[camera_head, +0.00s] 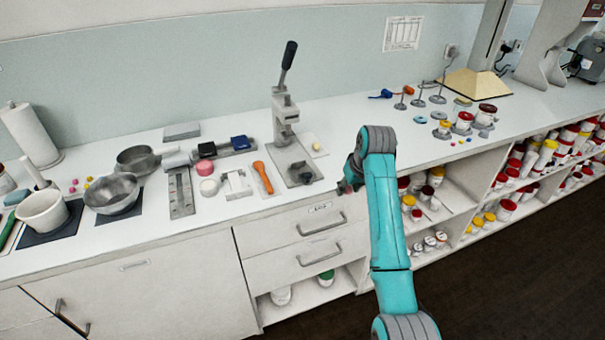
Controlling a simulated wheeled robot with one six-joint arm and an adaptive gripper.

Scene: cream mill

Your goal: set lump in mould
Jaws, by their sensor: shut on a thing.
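A bench press (285,118) with a raised black handle stands on the counter. On its grey base plate lies a small dark round piece (305,178), which may be the mould; I cannot see inside it. A small pale yellow lump (316,147) lies on a white tile just right of the press. My gripper (346,187) is at the counter's front edge, right of the press base and apart from it. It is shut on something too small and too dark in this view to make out.
An orange-handled tool (263,177) and a white block (234,185) lie left of the press. Bowls and a saucepan (137,159) stand farther left. Weights and small jars (463,122) stand at right. The counter between the tile and the jars is mostly clear.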

